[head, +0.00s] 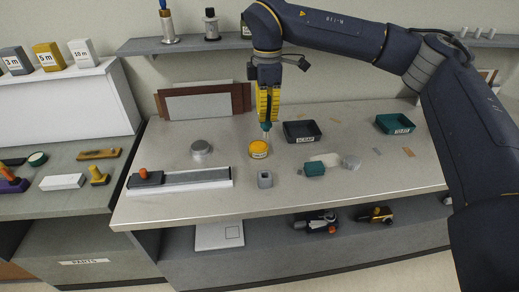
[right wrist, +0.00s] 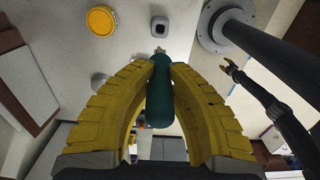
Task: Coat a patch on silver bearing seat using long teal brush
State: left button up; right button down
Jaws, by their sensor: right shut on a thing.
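My right gripper (head: 265,112), with yellow fingers, is shut on the long teal brush (head: 266,127), which also shows between the fingers in the right wrist view (right wrist: 160,95). The brush hangs tip down close above the yellow can (head: 258,150); whether it touches is unclear. The silver bearing seat (head: 201,147), a low round piece, stands on the bench left of the can. In the right wrist view it is partly hidden behind a finger. My left gripper (right wrist: 231,70) is small in the right wrist view, its fingers apart and empty, and is outside the head view.
A grey block with a hole (head: 265,180) stands in front of the can. A dark tray (head: 302,132) and a green tray (head: 395,123) lie to the right. A grey rail with an orange knob (head: 180,179) is at front left. Teal and clear pieces lie right of the block.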

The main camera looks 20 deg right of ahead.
aim_at(266, 123)
jog(key=shift+f, duration=0.1)
dwell(0.5)
jog(key=shift+s+f, duration=0.15)
jog(key=shift+f, duration=0.15)
jog(key=f, duration=0.1)
jog(key=f+t, duration=0.1)
jog(key=shift+w+f, duration=0.3)
jog(key=shift+f, duration=0.1)
jog(key=w+d+f+t, duration=0.1)
jog(key=w+f, duration=0.2)
jog(key=w, duration=0.4)
jog(key=w+d+f+t, duration=0.1)
jog(key=w+f+t, duration=0.15)
jog(key=w, duration=0.35)
jog(key=shift+g, duration=0.25)
jog(key=shift+a+f, duration=0.2)
jog(key=shift+f, duration=3.2)
jog(key=shift+f, duration=0.55)
notch_tip(266, 123, up, 7)
